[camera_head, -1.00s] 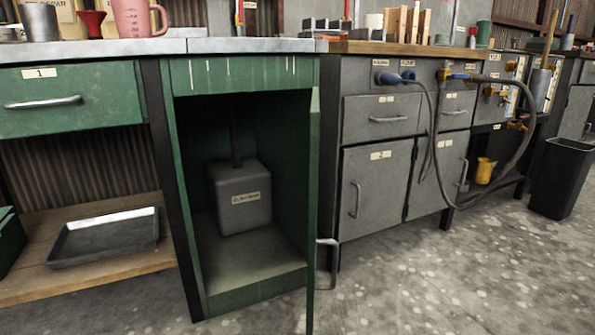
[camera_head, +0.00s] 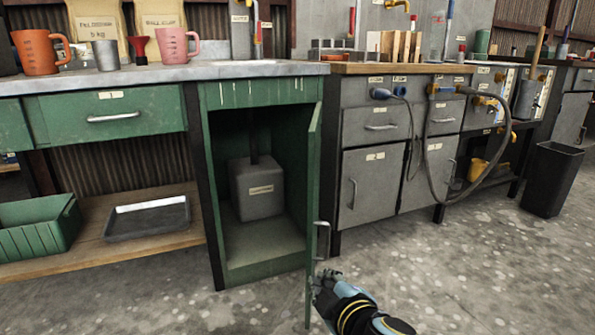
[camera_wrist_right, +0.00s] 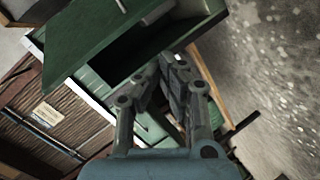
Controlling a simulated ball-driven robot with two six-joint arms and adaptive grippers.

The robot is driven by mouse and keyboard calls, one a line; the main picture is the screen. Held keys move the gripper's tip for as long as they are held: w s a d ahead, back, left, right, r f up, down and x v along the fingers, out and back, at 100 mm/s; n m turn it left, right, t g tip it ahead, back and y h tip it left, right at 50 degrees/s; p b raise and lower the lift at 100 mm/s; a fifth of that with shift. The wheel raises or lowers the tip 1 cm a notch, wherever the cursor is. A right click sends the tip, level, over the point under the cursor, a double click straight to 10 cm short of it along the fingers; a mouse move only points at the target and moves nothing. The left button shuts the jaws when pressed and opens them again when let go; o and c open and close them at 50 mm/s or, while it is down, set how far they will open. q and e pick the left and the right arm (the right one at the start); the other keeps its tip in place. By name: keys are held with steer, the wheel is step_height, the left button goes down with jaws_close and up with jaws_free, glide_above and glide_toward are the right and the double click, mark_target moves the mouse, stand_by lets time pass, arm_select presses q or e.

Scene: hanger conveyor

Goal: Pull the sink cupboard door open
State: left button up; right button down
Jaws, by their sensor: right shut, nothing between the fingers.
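The green sink cupboard door (camera_head: 314,215) stands swung wide open, seen nearly edge-on at the right side of the cupboard (camera_head: 212,165). Its metal bar handle (camera_head: 322,241) is on the door's right face. A grey box-shaped unit (camera_head: 258,190) with a pipe stands inside the cupboard. My right gripper (camera_head: 325,280) is shut and empty, low beside the door and just below the handle; I cannot tell if it touches the door. In the right wrist view its fingers (camera_wrist_right: 162,82) are close together in front of green cabinet parts. My left gripper is not in view.
Grey cabinets (camera_head: 368,185) with a looped hose (camera_head: 435,190) stand to the right. A shelf at left holds a metal tray (camera_head: 148,219) and a green crate (camera_head: 38,228). A black bin (camera_head: 552,180) stands far right. The concrete floor (camera_head: 450,275) in front is clear.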

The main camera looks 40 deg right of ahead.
steer(key=w+r+n+t+h+p, duration=0.2)
steer(key=w+r+n+t+p, duration=0.3)
steer(key=w+r, duration=0.9)
steer(key=w+d+r+g, duration=0.15)
steer(key=w+d, duration=0.25)
steer(key=w, duration=0.4)
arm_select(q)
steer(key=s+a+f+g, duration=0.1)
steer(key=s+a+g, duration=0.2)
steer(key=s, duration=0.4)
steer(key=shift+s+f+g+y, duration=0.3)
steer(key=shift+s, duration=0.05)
arm_select(e)
steer(key=s+d, duration=0.3)
steer(key=shift+s+r, duration=0.25)
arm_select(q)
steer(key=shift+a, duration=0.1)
